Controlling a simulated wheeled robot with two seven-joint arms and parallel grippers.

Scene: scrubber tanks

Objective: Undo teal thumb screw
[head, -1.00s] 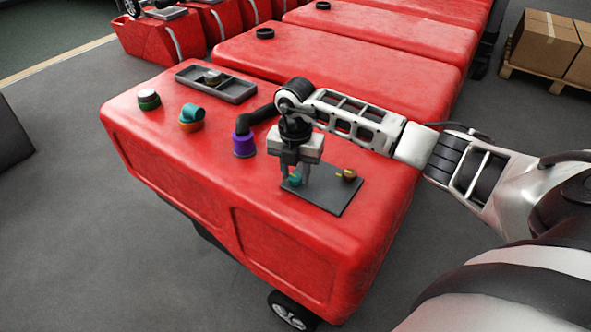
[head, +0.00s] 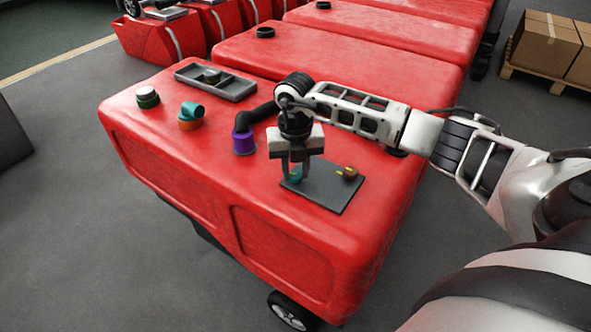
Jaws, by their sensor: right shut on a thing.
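The teal thumb screw (head: 296,175) stands at the left end of a dark grey plate (head: 330,192) on top of the red scrubber tank (head: 240,205). My right gripper (head: 295,173) points straight down over it and is shut on it, with the fingers hiding much of the screw. A brown thumb screw (head: 350,173) with a yellow mark sits on the right part of the same plate. My left gripper is not in view.
A purple collar with a black hose elbow (head: 243,143) stands close behind the gripper. More red tanks (head: 340,60) stand behind.

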